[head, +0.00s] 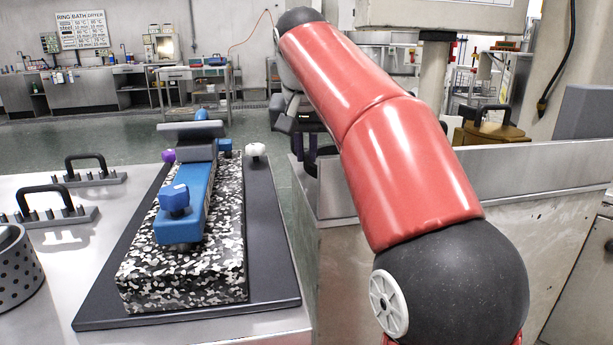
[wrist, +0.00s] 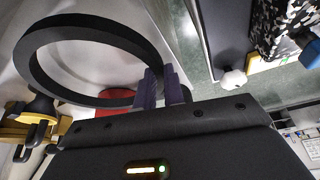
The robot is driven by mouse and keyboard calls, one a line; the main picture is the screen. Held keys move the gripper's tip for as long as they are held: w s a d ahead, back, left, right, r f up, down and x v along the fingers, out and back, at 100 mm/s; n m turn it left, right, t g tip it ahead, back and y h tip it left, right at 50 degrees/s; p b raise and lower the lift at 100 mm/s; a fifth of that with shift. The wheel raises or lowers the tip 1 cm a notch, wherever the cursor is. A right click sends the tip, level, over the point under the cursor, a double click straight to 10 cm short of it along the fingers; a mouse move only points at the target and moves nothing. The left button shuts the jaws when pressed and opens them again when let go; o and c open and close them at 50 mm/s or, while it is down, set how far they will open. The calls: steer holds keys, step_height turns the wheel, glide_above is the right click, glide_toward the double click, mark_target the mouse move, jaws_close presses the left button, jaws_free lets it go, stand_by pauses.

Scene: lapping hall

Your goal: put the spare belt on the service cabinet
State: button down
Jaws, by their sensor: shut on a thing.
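The spare belt appears to be the black ring (wrist: 42,75) in the wrist view. My gripper (wrist: 162,85) is shut on its near right edge, and the loop extends out to the left. Pale metal and a bit of red show through the loop. In the head view my red arm covers most of the gripper and the belt; only dark parts of the wrist show behind it. I cannot tell for sure which piece of furniture is the service cabinet; grey cabinets (head: 75,93) stand along the back wall in the head view.
A steel table (head: 40,285) at left holds a dark plate (head: 270,245), a speckled block (head: 185,285) with a blue fixture (head: 195,200), black handles (head: 85,168) and a perforated drum (head: 18,270). A steel-walled machine (head: 520,165) with a brass handled weight (head: 490,133) stands right. Green floor lies beyond.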

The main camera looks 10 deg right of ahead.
mark_target(306, 159)
steer(key=shift+f+b, duration=0.55)
steer(key=shift+f, duration=1.15)
steer(key=shift+f, duration=0.1)
steer(key=c, duration=1.5)
jaws_free()
